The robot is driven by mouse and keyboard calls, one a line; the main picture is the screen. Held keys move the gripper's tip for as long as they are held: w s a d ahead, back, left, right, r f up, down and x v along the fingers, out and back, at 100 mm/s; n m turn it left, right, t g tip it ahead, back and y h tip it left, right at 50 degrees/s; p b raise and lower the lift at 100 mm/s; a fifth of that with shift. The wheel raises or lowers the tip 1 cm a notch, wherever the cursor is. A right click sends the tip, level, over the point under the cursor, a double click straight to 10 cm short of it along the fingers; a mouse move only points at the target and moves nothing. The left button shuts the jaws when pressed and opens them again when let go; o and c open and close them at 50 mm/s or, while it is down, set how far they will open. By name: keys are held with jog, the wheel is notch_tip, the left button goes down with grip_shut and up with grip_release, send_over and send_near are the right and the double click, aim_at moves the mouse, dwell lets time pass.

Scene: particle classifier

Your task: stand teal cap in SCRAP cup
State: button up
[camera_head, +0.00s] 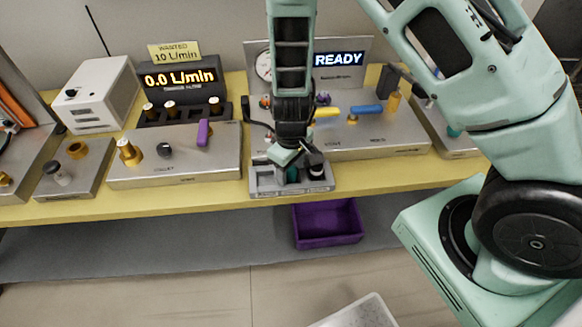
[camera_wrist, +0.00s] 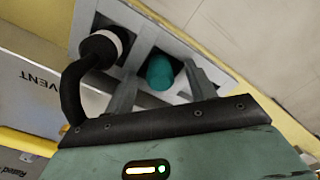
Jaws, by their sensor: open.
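A rounded teal cap (camera_wrist: 160,72) sits in a compartment of the grey metal holder (camera_wrist: 178,45), between my gripper's fingers (camera_wrist: 165,80) in the wrist view. The fingers are open on either side of it; I cannot tell whether they touch it. In the head view my gripper (camera_head: 292,166) is low over the same holder (camera_head: 262,187) at the bench's front edge, with a bit of the teal cap (camera_head: 292,175) showing. No cup with a readable SCRAP label shows.
A black fitting with a pale ring (camera_wrist: 104,45) and a black hose stands beside the cap in the holder. A purple bin (camera_head: 327,222) is below the yellow bench (camera_head: 215,200). Metal plates with brass fittings (camera_head: 128,152) lie left; a READY display (camera_head: 340,59) stands behind.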

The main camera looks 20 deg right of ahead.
aim_at(291, 169)
notch_tip(291, 169, up, 13)
jog(key=p, duration=0.2)
jog(key=s+a+r+n, duration=0.1)
jog(key=s+a+r, duration=0.2)
jog(key=s+r, duration=0.4)
jog(key=s+a+r+n, duration=0.1)
jog(key=s+a+r, duration=0.2)
jog(key=s, duration=1)
notch_tip(291, 169, up, 4)
jog(key=shift+a+f+y, duration=0.1)
jog(key=shift+a+y, duration=0.05)
jog(key=shift+y, duration=0.15)
